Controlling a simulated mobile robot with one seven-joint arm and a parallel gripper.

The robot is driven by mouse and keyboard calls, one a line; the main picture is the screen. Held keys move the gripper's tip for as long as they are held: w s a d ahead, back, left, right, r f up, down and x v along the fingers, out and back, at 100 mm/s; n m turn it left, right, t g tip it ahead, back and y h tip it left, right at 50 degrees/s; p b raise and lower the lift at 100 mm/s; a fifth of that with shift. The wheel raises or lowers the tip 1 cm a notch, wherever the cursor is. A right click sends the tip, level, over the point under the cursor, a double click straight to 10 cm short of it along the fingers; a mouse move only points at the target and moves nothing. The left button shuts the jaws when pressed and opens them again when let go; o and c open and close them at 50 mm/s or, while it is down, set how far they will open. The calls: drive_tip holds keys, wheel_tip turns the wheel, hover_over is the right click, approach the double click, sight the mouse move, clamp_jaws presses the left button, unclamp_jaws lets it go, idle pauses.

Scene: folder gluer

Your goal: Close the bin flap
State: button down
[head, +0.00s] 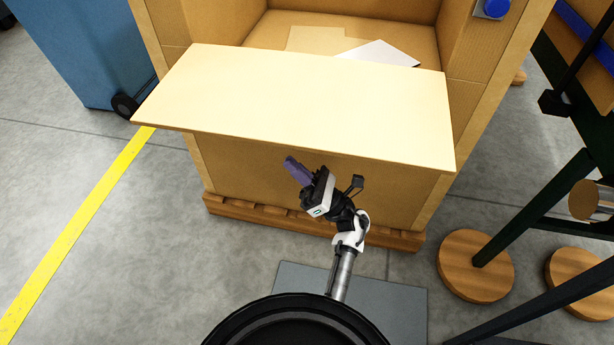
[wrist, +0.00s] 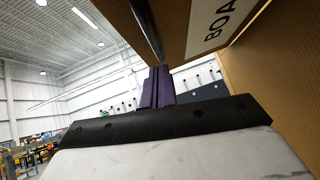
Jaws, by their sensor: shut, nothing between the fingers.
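The bin flap (head: 310,100) is a wide, pale cardboard panel. In the head view it is folded outward and sticks out from the front of the large cardboard bin (head: 225,165), so the bin's front opening is uncovered. My gripper (head: 291,164) is shut and empty, with its purple fingers together. It is in front of the bin, just below the flap's near edge in the picture; I cannot tell whether it touches. In the wrist view the purple fingers (wrist: 158,82) point up beside a brown cardboard surface (wrist: 270,65) and a panel with printed letters.
Flat pieces (head: 375,53) lie inside the bin. The bin stands on a wooden pallet (head: 265,212). A blue wheeled container (head: 90,45) stands at the left, and a dark green frame with round wooden feet (head: 475,265) at the right.

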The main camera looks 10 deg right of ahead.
drive_tip(key=shift+w+r+p, duration=0.2)
drive_tip(key=shift+r+p, duration=0.15)
drive_tip(key=shift+r, duration=0.85)
